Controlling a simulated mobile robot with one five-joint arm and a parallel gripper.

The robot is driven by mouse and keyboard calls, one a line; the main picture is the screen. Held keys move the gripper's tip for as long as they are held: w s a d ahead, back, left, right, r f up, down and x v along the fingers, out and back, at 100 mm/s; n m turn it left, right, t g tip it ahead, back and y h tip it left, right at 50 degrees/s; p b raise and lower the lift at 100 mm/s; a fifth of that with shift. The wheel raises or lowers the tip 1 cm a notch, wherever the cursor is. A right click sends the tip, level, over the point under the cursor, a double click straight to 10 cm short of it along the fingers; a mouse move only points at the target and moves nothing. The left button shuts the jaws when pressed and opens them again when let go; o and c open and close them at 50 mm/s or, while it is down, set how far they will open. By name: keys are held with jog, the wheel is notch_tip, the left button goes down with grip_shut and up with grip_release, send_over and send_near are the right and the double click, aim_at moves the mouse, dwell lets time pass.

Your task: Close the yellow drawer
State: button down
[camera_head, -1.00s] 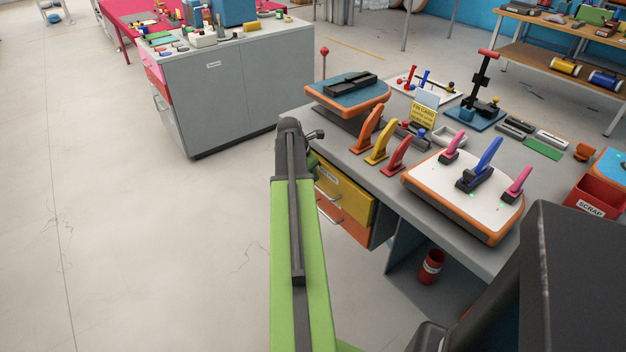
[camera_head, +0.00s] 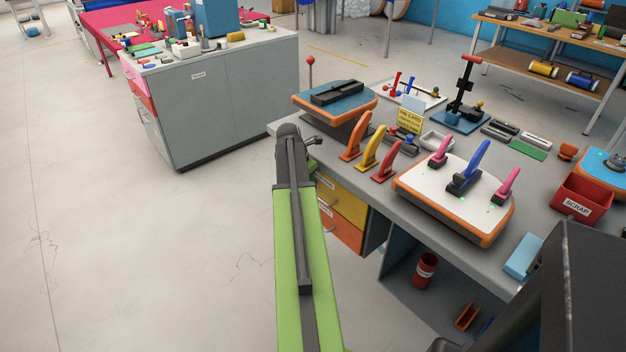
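The yellow drawer (camera_head: 348,206) is in the front of the grey workbench, above an orange drawer (camera_head: 338,230). Its front shows a pale label and a metal handle. My green and black arm covers its left part, and I cannot tell how far it stands out from the bench. My arm reaches up the middle of the view to a dark joint beside the bench's near left corner. The lower arm goes down behind this joint, so my gripper is hidden and its distance from the drawer cannot be seen.
On the workbench (camera_head: 408,184) stand orange, yellow and red levers (camera_head: 368,150), a white lever board (camera_head: 420,190) and a red scrap bin (camera_head: 580,200). A red can (camera_head: 425,270) stands under it. A grey cabinet (camera_head: 230,95) is behind. The floor at left is clear.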

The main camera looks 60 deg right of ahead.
jog(key=w+a+r+p, duration=0.2)
jog(key=a+r+p, duration=0.5)
jog(key=r+p, duration=0.2)
jog(key=shift+w+a+r, duration=0.15)
jog(key=shift+w, duration=0.1)
jog(key=w+a+r+n+t+p, duration=0.1)
jog(key=w+a+n, duration=0.1)
jog(key=w+a, duration=0.85)
jog(key=w+a+r+n+t+p, duration=0.15)
jog(key=w+a, duration=0.55)
jog(key=a, duration=0.7)
jog(key=s+a+m+y, duration=0.2)
jog(key=a+m, duration=0.7)
jog(key=a, duration=0.6)
jog(key=s+a+m+g+y+p, duration=0.1)
jog(key=s+a+m+y, duration=0.1)
jog(key=a+m, duration=0.6)
jog(key=a, duration=0.7)
jog(key=shift+s+f+m+p, duration=0.15)
jog(key=shift+s+m+p, duration=0.1)
jog(key=shift+m+p, duration=0.1)
